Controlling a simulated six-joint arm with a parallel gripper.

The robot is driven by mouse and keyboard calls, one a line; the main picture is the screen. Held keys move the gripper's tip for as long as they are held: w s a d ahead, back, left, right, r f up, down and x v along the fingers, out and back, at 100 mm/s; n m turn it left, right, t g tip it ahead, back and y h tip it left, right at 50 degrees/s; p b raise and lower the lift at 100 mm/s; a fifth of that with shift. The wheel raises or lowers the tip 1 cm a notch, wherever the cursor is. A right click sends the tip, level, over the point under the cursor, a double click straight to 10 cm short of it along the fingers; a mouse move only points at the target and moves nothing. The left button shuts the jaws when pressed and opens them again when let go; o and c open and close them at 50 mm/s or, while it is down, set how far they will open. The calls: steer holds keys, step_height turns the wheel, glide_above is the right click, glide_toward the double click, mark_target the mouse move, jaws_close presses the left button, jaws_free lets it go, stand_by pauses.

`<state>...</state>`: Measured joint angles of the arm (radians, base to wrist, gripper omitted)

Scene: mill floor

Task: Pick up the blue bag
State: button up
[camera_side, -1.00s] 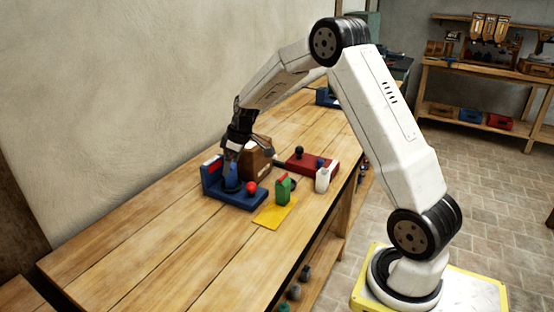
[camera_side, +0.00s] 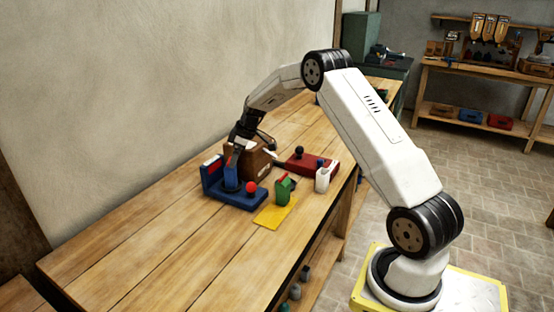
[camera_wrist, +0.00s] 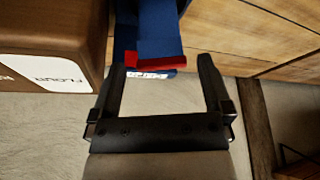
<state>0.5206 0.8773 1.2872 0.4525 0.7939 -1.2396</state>
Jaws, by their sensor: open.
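The blue bag (camera_side: 231,179) stands upright on a blue stand (camera_side: 240,199) on the wooden bench. Its red top edge shows in the wrist view, with the blue bag body (camera_wrist: 158,30) above it in the picture. My gripper (camera_side: 251,148) is open and empty, just above and beside the bag. In the wrist view, the open fingers (camera_wrist: 163,66) lie either side of the bag's red edge, apart from it. Part of the bag's top is hidden by the gripper in the side view.
A brown flour box (camera_side: 248,162) stands close behind the bag and shows at left in the wrist view (camera_wrist: 50,25). A red ball (camera_side: 251,187), green bag (camera_side: 283,191) on a yellow mat (camera_side: 270,216), white container (camera_side: 322,179) and red stand (camera_side: 318,167) are nearby. The bench's front left is clear.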

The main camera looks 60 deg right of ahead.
mark_target(230, 169)
steer(key=shift+w+f, duration=0.1)
steer(key=shift+f, duration=0.25)
steer(key=shift+f, duration=0.1)
steer(key=shift+x, duration=2.5)
jaws_close()
steer(key=shift+w+r, duration=0.1)
steer(key=shift+r, duration=0.15)
